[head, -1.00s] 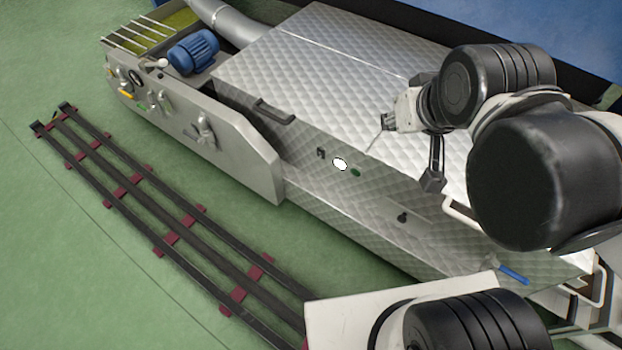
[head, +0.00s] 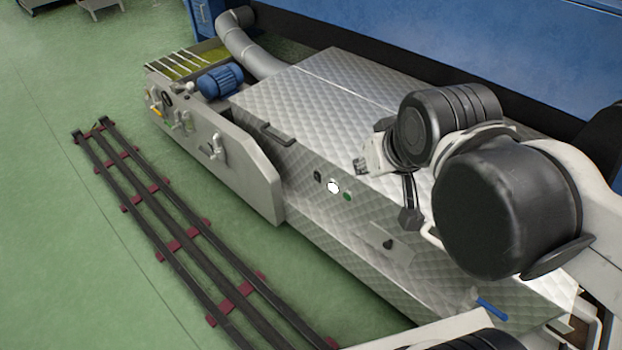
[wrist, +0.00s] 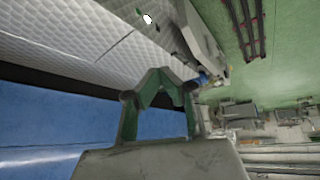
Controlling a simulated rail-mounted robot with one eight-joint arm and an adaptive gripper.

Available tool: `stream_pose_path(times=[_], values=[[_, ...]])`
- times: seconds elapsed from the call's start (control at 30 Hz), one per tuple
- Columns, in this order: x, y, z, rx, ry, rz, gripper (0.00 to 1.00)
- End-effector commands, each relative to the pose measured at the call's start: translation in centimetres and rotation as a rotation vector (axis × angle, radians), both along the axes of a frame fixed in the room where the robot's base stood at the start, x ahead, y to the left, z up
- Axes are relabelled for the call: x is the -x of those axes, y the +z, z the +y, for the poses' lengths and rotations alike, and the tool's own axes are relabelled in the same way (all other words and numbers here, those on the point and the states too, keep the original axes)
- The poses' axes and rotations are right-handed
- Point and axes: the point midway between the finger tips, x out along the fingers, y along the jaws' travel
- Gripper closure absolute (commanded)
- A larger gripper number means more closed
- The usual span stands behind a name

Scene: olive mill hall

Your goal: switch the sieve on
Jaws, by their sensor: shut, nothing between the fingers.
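The machine with the quilted metal housing (head: 330,105) fills the middle of the head view. On its front face sit a small black part (head: 317,175), a white round part (head: 333,187) and a green button (head: 347,197). The white part also shows at the top of the wrist view (wrist: 147,19). A dark knob (head: 388,244) sits on a plate lower right. No readable label shows which is the sieve's switch. My gripper (head: 361,167) is above the housing, right of and behind these controls, touching none. In the wrist view my gripper (wrist: 160,84) is shut and empty.
A blue motor (head: 220,81) and several levers (head: 182,118) are at the machine's far left end. A dark handle (head: 278,135) stands out from the housing. A blue-handled tool (head: 492,309) lies near the front. Rails (head: 165,215) run along the open green floor.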

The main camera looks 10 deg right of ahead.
Motion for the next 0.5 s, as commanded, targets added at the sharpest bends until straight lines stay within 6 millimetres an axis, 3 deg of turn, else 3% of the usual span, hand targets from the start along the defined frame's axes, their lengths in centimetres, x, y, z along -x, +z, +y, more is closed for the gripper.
stream_pose_path(times=[0.27, 0.5], values=[[-5.7, -1.4, -0.1, 0.226, 0.217, 0.062, 1.00], [-11.5, -3.7, 0.2, 0.439, 0.428, 0.130, 1.00]])
